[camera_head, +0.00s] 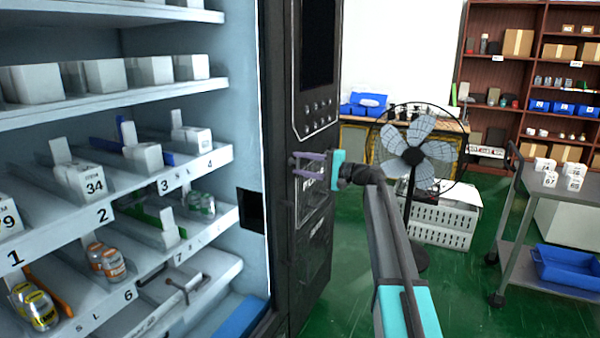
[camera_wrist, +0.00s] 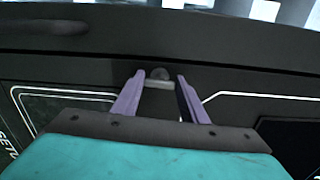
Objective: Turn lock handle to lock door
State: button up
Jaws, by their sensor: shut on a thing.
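The fingers are shut on this handle. The handle is too small to make out in the head view, and its turn angle is hard to tell.
Cabinet shelves (camera_head: 120,95) with boxes and cans fill the left. A standing fan (camera_head: 415,150) is behind my arm. A grey cart (camera_head: 560,195) with a blue bin (camera_head: 568,265) stands at right.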

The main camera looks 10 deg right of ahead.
jog(key=shift+d+f+n+b, duration=0.1)
jog(key=shift+d+n+b, duration=0.1)
jog(key=shift+n+b, duration=0.25)
jog(key=o, duration=1)
jog(key=shift+o, duration=0.2)
jog(key=shift+a, duration=0.1)
jog(key=v, duration=1.4)
